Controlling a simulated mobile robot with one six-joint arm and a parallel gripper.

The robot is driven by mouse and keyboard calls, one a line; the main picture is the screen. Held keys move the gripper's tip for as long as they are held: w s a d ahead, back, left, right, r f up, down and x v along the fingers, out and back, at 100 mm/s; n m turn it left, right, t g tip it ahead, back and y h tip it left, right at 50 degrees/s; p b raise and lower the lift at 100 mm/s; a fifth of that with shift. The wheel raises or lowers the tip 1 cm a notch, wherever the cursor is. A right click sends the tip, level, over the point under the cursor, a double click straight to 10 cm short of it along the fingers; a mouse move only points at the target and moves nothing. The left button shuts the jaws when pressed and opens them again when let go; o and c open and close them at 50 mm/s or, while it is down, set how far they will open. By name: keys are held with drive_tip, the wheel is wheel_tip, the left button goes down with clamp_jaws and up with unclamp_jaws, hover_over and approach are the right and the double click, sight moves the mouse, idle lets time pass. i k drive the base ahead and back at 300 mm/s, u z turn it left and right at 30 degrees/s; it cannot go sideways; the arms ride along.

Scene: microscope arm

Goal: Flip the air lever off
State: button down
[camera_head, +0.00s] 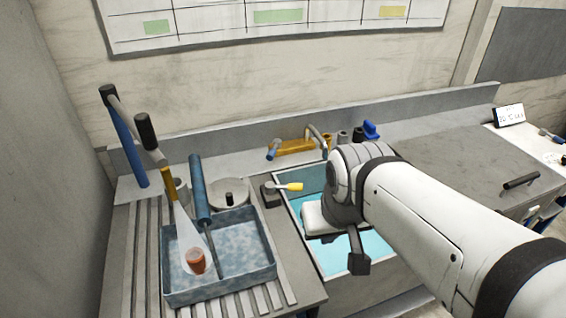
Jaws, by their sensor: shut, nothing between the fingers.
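A small lever with a yellow handle (290,187) is mounted on a dark block (270,194) at the left rim of the sink. It is the likeliest air lever, though no label shows. Its handle points right, over the sink edge. My gripper (358,264) is shut and empty. It hangs over the sink, to the right of the lever and nearer the camera, apart from it. My wrist hides part of the sink behind it.
The sink (312,252) holds blue water. A brass tap (293,147) stands behind it. A tall blue-and-black handled tool (125,140) leans at the back left. Grey counter lies right.

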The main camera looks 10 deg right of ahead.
sight(270, 186)
drive_tip(key=z, duration=0.1)
drive_tip(key=k, duration=0.5)
drive_tip(key=u, duration=2.3)
drive_tip(key=k, duration=0.6)
drive_tip(key=z, duration=1.95)
drive_tip(key=i, duration=1)
drive_tip(key=u, duration=0.05)
